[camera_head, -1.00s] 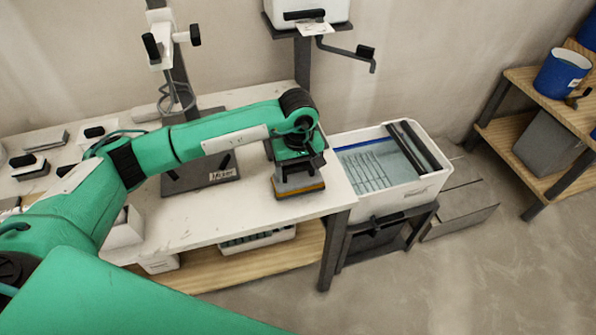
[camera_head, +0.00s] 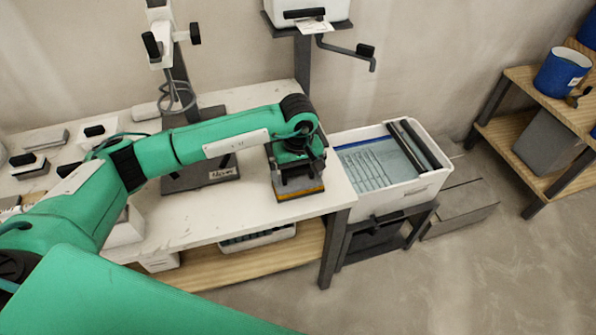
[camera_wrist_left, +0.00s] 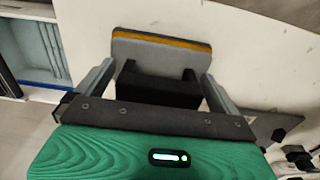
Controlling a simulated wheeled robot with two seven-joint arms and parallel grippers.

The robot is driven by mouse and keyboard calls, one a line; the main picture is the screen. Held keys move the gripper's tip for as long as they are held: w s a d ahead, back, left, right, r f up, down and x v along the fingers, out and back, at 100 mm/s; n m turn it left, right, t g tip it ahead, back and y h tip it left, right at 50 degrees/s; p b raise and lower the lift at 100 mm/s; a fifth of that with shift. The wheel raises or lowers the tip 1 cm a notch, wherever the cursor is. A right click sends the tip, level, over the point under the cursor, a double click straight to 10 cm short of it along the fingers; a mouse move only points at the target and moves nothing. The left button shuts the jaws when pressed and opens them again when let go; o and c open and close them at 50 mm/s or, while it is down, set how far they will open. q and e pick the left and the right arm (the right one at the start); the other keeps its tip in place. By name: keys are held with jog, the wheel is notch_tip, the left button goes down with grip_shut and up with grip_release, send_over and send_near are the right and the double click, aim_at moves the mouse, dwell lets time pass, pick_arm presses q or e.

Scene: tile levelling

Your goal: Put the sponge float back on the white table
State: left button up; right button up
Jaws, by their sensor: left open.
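The sponge float (camera_head: 299,191) is a grey block with an orange layer and a black handle. It rests on the white table (camera_head: 262,222) near its right end. In the left wrist view the float (camera_wrist_left: 160,50) lies flat, with its handle toward my gripper. My left gripper (camera_head: 296,178) is open, just above the float. Its two fingers stand on either side of the black handle in the wrist view (camera_wrist_left: 158,75), with gaps showing on both sides. The arm partly covers the float from above. My right gripper is not in view.
A white wash tub (camera_head: 405,195) with a ribbed blue inside stands just right of the table. A dark stand with a base plate (camera_head: 200,178) is behind the arm. Other tools (camera_head: 30,165) lie at the table's left. A wooden shelf with blue buckets (camera_head: 562,72) is far right.

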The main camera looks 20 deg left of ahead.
pick_arm(q)
notch_tip(320, 180, up, 5)
jog(key=shift+f+b, duration=0.1)
jog(key=shift+b, duration=0.65)
notch_tip(320, 180, up, 6)
jog(key=shift+r+b, duration=0.1)
jog(key=shift+b, duration=0.35)
jog(key=shift+r, duration=0.55)
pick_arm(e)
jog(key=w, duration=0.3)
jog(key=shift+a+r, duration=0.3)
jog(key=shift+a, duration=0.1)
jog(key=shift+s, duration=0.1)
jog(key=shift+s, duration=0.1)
